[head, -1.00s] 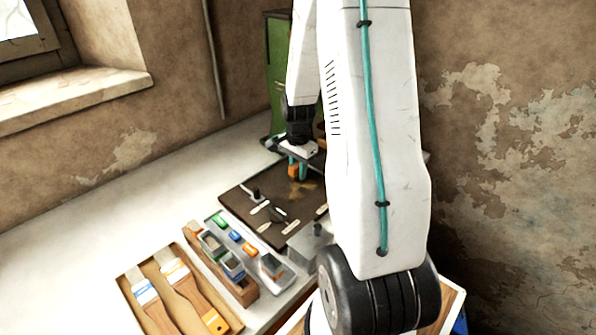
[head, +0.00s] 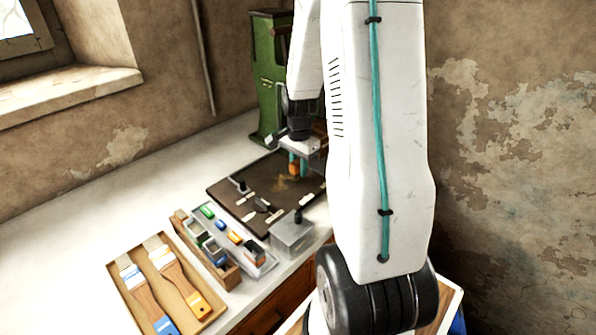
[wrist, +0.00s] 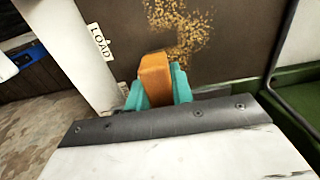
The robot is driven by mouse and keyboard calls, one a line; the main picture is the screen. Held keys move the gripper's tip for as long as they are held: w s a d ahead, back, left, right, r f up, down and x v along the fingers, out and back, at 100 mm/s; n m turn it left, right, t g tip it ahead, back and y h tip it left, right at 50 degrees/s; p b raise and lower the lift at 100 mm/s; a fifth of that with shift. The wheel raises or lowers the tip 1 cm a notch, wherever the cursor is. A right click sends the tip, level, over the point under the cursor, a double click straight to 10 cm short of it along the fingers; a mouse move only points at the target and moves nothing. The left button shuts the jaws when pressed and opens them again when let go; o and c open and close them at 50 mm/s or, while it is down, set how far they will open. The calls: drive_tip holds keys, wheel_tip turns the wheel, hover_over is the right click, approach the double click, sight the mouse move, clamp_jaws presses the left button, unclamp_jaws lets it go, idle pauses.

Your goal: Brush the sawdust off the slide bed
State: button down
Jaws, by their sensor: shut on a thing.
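The slide bed (head: 228,194) is a dark brown plate on the bench in the head view. Its dark surface also shows in the wrist view (wrist: 115,20). Yellow-brown sawdust (head: 282,183) lies on it, a speckled patch in the wrist view (wrist: 182,28). My gripper (head: 296,166), with teal fingers, is over the bed near the sawdust. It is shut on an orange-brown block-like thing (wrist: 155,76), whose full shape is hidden. Two flat paintbrushes (head: 146,291) (head: 181,279) lie in a shallow tray (head: 125,298) at front left. My arm hides the bed's right part.
An open holder (head: 232,276) with several coloured pieces stands between the brush tray and the bed. A grey box with a black knob (head: 292,240) is at the bed's front. A green press body (head: 267,85) stands behind. A LOAD label (wrist: 101,42) is beside the bed. The bench's left is clear.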

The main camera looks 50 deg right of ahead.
drive_tip(key=shift+r, duration=2.65)
